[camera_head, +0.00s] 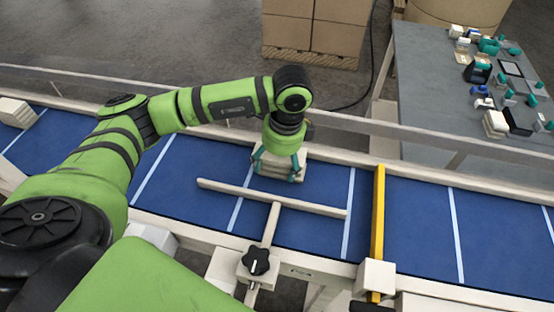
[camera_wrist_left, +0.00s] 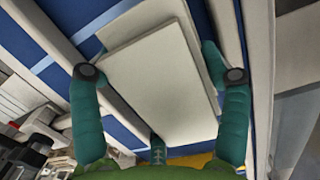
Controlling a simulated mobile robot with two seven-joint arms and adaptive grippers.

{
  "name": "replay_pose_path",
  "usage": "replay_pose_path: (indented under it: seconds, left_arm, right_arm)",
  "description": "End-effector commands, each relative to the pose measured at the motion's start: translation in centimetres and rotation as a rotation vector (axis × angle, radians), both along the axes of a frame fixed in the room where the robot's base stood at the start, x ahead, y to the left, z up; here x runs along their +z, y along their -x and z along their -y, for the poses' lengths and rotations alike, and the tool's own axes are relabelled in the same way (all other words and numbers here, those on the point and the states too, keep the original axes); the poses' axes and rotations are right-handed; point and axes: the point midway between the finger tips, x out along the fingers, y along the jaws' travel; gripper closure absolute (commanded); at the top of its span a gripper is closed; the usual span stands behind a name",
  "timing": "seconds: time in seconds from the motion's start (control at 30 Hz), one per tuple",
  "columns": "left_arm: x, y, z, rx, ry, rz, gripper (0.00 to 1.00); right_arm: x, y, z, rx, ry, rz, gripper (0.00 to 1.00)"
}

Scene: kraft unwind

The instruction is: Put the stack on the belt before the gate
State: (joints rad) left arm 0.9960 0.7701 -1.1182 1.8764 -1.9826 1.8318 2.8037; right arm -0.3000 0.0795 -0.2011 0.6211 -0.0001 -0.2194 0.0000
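The stack (camera_head: 279,168) is a small pile of flat cream-white pieces at the far side of the blue belt (camera_head: 320,185), left of the yellow gate bar (camera_head: 378,215). My left gripper (camera_head: 278,170) is directly above it, with teal fingers down on both sides. In the left wrist view the stack (camera_wrist_left: 158,75) lies between the fingers of my gripper (camera_wrist_left: 160,75), its top sheets slightly askew. Whether the fingers press on it, and whether it rests on the belt, I cannot tell. My right gripper is out of view.
A cream T-shaped guide (camera_head: 270,200) with a black knob (camera_head: 256,260) lies over the belt nearer me. Another pale stack (camera_head: 18,112) is at the belt's far left. Cartons (camera_head: 315,30) stand behind, and a grey table (camera_head: 430,90) with small items is at right.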

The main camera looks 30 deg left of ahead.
Motion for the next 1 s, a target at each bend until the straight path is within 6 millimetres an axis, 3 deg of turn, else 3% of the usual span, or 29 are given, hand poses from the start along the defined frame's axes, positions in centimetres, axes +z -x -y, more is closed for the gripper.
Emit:
replay_pose_path:
  seconds: [0.03,0.07,0.67,0.77,0.9,1.0]
  left_arm:
    - [0.0,0.0,0.0,0.0,0.0,0.0,0.08]
    - [0.0,0.0,0.0,0.0,0.0,0.0,0.0]
    - [0.6,-0.2,0.1,0.001,0.001,0.004,0.0]
    - [1.8,-0.3,0.3,-0.001,0.002,0.008,0.0]
    - [4.8,-0.4,0.7,-0.002,0.004,0.01,0.0]
    - [7.3,-0.5,0.8,-0.001,0.001,0.009,0.0]
  right_arm:
    - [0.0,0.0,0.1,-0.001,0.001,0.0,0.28]
    - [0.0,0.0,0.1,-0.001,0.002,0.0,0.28]
    - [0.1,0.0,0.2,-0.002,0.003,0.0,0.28]
    - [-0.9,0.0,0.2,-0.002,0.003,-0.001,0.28]
    - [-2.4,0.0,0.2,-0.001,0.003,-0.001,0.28]
    - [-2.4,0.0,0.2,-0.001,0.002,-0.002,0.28]
